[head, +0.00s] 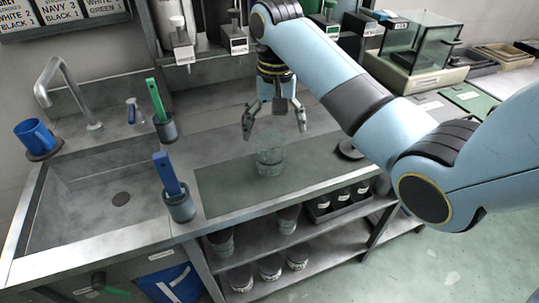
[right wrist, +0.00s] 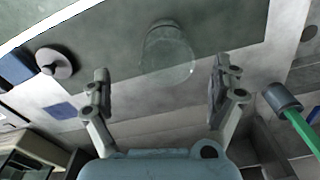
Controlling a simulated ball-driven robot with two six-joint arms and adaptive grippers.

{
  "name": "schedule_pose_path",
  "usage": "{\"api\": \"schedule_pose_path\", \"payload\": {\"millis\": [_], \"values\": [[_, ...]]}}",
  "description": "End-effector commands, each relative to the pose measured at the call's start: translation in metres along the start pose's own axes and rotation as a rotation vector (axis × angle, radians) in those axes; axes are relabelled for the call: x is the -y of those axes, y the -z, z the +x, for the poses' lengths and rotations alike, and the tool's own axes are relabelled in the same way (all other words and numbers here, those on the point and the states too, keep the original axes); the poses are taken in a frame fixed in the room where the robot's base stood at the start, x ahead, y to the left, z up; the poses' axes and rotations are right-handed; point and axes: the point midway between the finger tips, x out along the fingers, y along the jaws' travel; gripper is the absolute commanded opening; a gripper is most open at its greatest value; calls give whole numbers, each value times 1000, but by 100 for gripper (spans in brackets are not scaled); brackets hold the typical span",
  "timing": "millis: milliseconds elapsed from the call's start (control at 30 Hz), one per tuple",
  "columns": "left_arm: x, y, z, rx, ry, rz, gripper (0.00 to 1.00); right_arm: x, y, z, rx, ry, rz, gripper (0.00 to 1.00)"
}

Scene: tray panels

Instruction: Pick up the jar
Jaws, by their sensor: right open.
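A clear glass jar (head: 270,162) stands upright on the green mat (head: 222,190) on the counter in the head view. My right gripper (head: 275,128) is open and empty. In the head view its fingers point down, above and a little behind the jar. In the right wrist view the jar (right wrist: 167,52) shows ahead of my right gripper (right wrist: 162,82), roughly centred between the two spread fingers and apart from them. The jar is see-through, so its edges are faint. My left gripper is not in view.
A sink (head: 110,185) lies at the left, with a blue mug (head: 35,137) beside it. Holders with a blue-handled tool (head: 167,175) and a green-handled tool (head: 157,103) stand left of the mat. A dark round object (head: 350,149) lies right. A glass case (head: 420,48) stands back right.

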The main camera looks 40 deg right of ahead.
Motion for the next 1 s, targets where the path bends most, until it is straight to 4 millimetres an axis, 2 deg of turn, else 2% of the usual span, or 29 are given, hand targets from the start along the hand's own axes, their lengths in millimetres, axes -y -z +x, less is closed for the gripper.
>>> {"api": "schedule_pose_path", "payload": {"millis": [67,167,400,633,900,1000], "values": [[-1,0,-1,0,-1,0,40,5,13,-10,17,0,35,94],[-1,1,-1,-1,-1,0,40,8,18,-8,32,-3,56,94],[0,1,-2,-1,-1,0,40,8,16,30,35,-3,59,94],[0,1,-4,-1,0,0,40,8,14,50,35,-4,59,94],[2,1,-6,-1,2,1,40,9,11,89,33,-3,58,94],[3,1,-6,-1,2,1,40,9,11,93,31,-2,57,94]]}}
